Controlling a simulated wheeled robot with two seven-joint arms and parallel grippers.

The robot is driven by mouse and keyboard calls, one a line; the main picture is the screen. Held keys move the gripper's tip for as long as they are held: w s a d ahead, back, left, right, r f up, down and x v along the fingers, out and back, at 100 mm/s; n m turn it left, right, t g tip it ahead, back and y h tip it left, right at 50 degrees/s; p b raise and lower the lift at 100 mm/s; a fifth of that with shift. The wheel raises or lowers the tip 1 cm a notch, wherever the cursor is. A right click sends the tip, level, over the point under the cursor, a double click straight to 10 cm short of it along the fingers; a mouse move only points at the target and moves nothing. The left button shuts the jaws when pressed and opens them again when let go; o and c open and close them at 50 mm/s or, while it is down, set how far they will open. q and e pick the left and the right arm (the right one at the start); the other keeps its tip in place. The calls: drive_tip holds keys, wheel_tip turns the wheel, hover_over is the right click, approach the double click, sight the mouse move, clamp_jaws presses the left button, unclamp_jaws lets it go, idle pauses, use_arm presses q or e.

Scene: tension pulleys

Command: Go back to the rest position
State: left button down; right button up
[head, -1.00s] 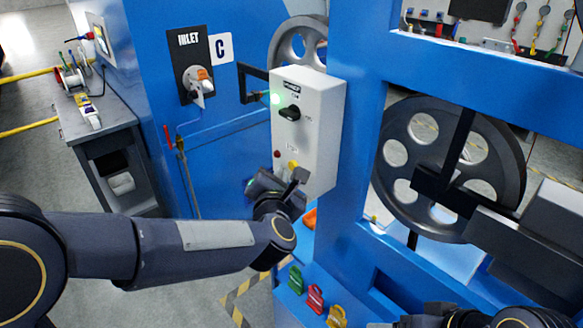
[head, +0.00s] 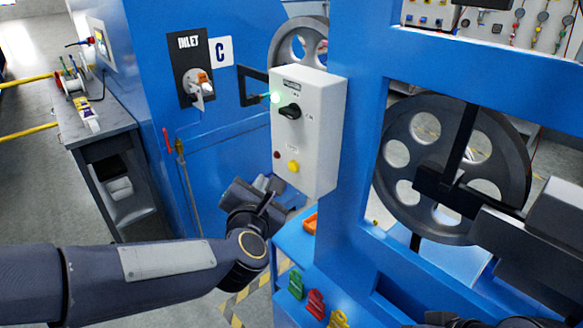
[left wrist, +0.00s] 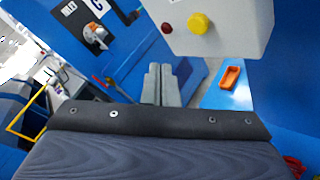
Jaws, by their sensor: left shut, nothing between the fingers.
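My left gripper (head: 279,184) is below and left of the white control box (head: 310,130) in the head view, apart from it. In the left wrist view its two grey fingers (left wrist: 161,84) are together with nothing between them. The box has a black knob (head: 290,111), a lit green light (head: 275,97), a yellow button (head: 293,167) and a small red button (head: 277,154). The yellow button also shows in the left wrist view (left wrist: 198,23). My right gripper cannot be made out; only dark parts show at the bottom edge.
A blue machine frame (head: 355,120) holds a large dark pulley wheel (head: 510,165) on the right. An orange tray (head: 310,223) and green, red and yellow tags (head: 315,303) are on the blue ledge. A grey workbench (head: 105,122) stands at left. Open floor lies between bench and machine.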

use_arm(q)
drive_tip(key=s+a+m+g+h, duration=0.4)
drive_tip(key=s+a+m, duration=0.6)
drive_tip(key=m, duration=0.4)
drive_tip(key=s+a+f+m+g+y, duration=0.1)
drive_tip(key=s+a+f+m+g, duration=0.2)
drive_tip(key=s, duration=0.6)
drive_tip(key=s+a+f+m+g+y, duration=0.1)
drive_tip(key=s+a+f+m+g, duration=0.2)
drive_tip(key=s+a+f+m, duration=0.3)
wheel_tip(320, 180, down, 3)
drive_tip(key=s+m, duration=0.2)
drive_tip(key=shift+s+a+r+g+y, duration=0.15)
drive_tip(key=shift+s+a+g+y, duration=0.15)
drive_tip(key=shift+s+y, duration=0.1)
